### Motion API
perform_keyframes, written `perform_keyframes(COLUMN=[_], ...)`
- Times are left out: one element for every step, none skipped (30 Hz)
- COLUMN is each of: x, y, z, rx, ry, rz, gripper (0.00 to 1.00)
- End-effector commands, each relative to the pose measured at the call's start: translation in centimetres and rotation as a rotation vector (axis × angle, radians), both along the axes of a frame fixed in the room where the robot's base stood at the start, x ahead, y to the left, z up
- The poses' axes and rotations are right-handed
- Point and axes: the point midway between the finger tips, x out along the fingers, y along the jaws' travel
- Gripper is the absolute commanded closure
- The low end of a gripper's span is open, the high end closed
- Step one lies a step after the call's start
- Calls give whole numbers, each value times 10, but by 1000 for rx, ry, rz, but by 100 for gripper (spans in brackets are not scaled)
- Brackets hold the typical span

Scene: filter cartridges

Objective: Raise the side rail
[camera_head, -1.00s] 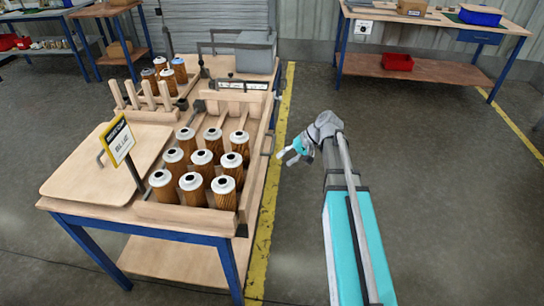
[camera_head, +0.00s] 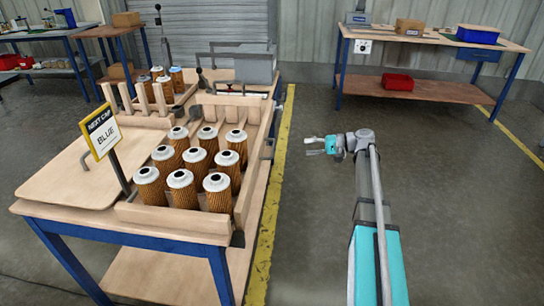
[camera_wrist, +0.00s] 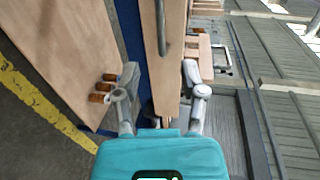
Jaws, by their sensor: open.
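The side rail (camera_head: 258,177) is a long wooden board along the right edge of the table, beside the tray of filter cartridges (camera_head: 181,178). A grey bar handle (camera_head: 269,149) is on its outer face. Whether the rail is fully lowered is hard to tell. My gripper (camera_head: 314,146) is open and empty, to the right of the rail and apart from it, over the yellow floor line's far side. In the wrist view my fingers (camera_wrist: 160,88) are spread, with the rail (camera_wrist: 152,75) between and beyond them and the handle (camera_wrist: 162,28) above.
A sign reading "NEXT CAP BLUE" (camera_head: 102,132) stands by a wooden board at the table's left. Wooden posts (camera_head: 142,98) and a grey bin (camera_head: 254,68) are behind. Floor right of the yellow line (camera_head: 275,190) is clear up to a back bench (camera_head: 428,92).

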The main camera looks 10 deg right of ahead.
Motion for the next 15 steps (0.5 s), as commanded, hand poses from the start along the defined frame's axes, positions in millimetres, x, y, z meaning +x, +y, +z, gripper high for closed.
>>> perform_keyframes(x=[0, 0, 0, 0, 0, 0, 0, 0, 0, 0, 0, 0, 1, 1, 1], y=[0, 0, 0, 0, 0, 0, 0, 0, 0, 1, 1, 2, 3, 4, 6], z=[0, 0, 1, 1, 1, 1, 1, 1, 0, 0, 0, 0, 0, -1, -1], rx=[1, 1, 1, 1, 1, 0, 0, 0, 0, -1, -1, -1, -1, -1, -1], ry=[0, 0, 0, 0, 0, 0, 0, 0, 0, 0, 0, 0, 0, 1, 1], rz=[0, 0, 0, 0, 0, 0, 0, 0, 0, 0, 0, 0, 0, 1, 1], gripper=[46, 46, 46, 46, 46, 46, 46, 46, 46, 46, 46, 46, 46, 46, 46])
